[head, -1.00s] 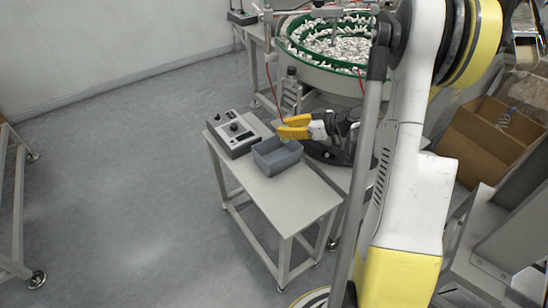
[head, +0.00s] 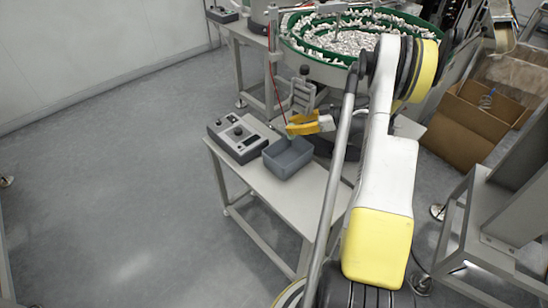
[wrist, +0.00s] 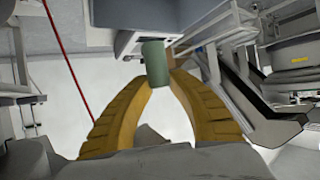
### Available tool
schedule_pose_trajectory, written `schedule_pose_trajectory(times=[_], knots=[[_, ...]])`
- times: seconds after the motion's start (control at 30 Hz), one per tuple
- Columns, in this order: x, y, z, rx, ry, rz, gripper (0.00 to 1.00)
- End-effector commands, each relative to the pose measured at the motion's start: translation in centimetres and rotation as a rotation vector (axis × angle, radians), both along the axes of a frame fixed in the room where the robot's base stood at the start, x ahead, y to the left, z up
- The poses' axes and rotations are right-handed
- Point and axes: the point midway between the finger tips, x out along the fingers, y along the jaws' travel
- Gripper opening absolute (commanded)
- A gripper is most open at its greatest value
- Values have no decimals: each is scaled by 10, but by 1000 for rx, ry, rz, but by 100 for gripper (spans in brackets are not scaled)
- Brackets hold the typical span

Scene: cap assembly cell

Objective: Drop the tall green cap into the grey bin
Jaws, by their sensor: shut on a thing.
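The tall green cap (wrist: 155,62) is upright between the tips of my yellow gripper fingers (wrist: 157,82) in the wrist view. My gripper (head: 291,131) is shut on it. In the head view, only a small pale green bit of the cap shows below the fingertips. The grey bin (head: 289,168) stands on the small table, and the fingertips are above its back part. How high the cap is above the rim is hard to tell. A blue-grey box shape behind the cap in the wrist view looks like the bin (wrist: 128,43).
A grey control box (head: 238,138) with knobs stands left of the bin on the small table (head: 300,200). A bowl feeder with a green rim (head: 335,68) is behind, with a thin red cable (head: 275,90) near the gripper. Cardboard boxes (head: 465,135) lie at right.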

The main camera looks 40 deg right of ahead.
Motion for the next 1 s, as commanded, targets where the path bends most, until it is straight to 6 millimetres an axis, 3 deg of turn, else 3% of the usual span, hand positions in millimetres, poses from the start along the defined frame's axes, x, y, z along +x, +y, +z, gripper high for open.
schedule_pose_trajectory(times=[0.17, 0.6, 0.93, 0.97, 1.0], knots=[[0, 0, -8, 0, 0, -1, 11], [0, 0, -57, 0, 0, -1, 11], [0, 0, -60, 0, 0, -1, 11], [0, 0, -60, 0, 0, -1, 32], [0, 0, -60, 0, 0, -1, 45]])
